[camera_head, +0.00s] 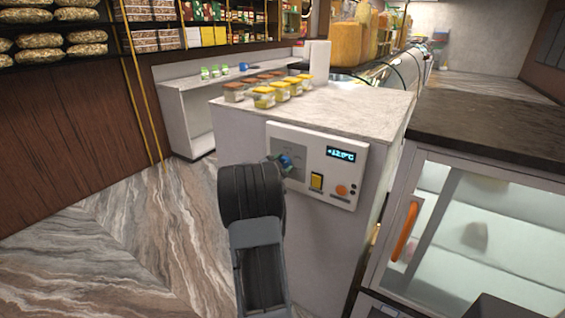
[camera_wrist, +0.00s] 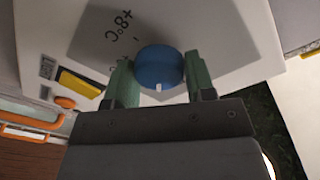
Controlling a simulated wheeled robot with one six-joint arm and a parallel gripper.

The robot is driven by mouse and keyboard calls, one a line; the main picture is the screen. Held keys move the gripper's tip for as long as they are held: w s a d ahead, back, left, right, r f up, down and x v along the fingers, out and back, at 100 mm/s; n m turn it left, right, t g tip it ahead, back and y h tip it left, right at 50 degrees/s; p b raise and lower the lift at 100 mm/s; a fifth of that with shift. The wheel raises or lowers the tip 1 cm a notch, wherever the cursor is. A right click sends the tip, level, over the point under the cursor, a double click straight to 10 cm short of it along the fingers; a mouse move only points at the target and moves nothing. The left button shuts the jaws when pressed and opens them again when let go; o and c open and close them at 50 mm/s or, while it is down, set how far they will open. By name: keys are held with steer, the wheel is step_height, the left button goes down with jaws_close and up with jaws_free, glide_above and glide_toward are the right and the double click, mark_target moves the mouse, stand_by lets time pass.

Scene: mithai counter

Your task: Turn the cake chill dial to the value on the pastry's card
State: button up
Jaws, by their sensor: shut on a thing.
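The blue dial (camera_wrist: 160,66) sits on the white control panel (camera_head: 318,150) on the counter's side. My gripper (camera_wrist: 160,80) is shut on the dial, with one green finger on each side. A small white mark shows on the dial's lower edge in the wrist view. The marking "+8°C" (camera_wrist: 120,26) shows upside down on the grey plate beside the dial. In the head view the panel's display (camera_head: 341,154) seems to read +12.0°C. My arm hides part of the panel's left side. I cannot make out a pastry card.
A yellow switch (camera_head: 317,181) and an orange round button (camera_head: 341,190) are on the panel. A glass case (camera_head: 470,235) with an orange handle (camera_head: 405,231) stands at right, with a blurred item inside. Several yellow-filled jars (camera_head: 264,97) stand on the counter top. The floor at left is clear.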

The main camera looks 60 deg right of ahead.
steer(key=n+p, duration=0.2)
steer(key=n, duration=0.2)
steer(key=shift+r+n, duration=0.1)
steer(key=shift+n, duration=0.3)
steer(key=shift+n+t+h+p, duration=0.3)
steer(key=shift+n+p, duration=0.65)
steer(key=shift+n, duration=1.45)
steer(key=o, duration=0.9)
steer(key=shift+a, duration=0.1)
steer(key=a, duration=0.4)
steer(key=a+f+b, duration=0.1)
steer(key=a, duration=0.8)
steer(key=shift+w+a+f, duration=0.15)
steer(key=shift+w+a, duration=0.15)
